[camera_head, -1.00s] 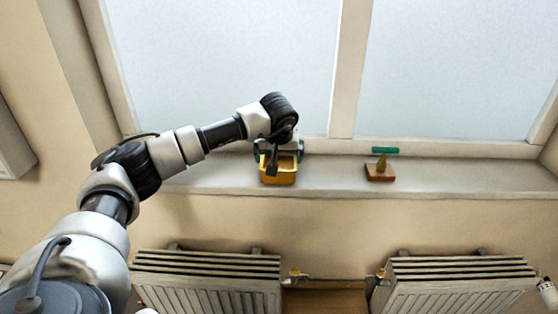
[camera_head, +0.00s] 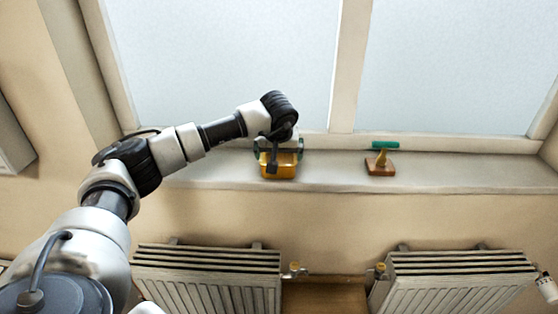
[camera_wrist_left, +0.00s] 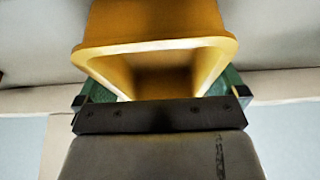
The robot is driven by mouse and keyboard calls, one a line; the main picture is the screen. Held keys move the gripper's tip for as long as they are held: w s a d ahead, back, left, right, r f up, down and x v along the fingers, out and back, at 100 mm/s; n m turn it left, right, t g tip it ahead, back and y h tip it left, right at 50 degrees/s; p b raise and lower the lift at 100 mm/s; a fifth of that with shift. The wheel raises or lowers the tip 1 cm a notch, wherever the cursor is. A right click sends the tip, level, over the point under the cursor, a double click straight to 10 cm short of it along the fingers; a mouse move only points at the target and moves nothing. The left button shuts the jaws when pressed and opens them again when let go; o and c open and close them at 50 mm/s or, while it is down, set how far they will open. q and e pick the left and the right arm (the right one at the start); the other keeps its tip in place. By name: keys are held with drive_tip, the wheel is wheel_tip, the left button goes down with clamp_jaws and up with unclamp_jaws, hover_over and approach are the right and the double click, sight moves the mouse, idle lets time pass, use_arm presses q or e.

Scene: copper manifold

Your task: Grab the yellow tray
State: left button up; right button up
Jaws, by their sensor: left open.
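The yellow tray (camera_head: 280,172) stands on the window sill, left of the middle of the head view. My left gripper (camera_head: 279,153) is over it, with one finger at each side of the tray. In the left wrist view the tray (camera_wrist_left: 155,25) fills the upper middle, its rim and hollow facing the camera. The open fingers of my left gripper (camera_wrist_left: 162,97) show as dark green parts left and right of the tray, partly hidden behind its rim. I cannot tell whether they touch it. My right gripper is not in view.
The window frame (camera_head: 342,100) rises behind. Two radiators (camera_head: 208,275) (camera_head: 455,280) are below the sill.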

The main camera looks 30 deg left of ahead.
use_arm(q)
drive_tip(key=shift+c, duration=0.2)
drive_tip(key=c, duration=0.6)
drive_tip(key=shift+r, duration=0.2)
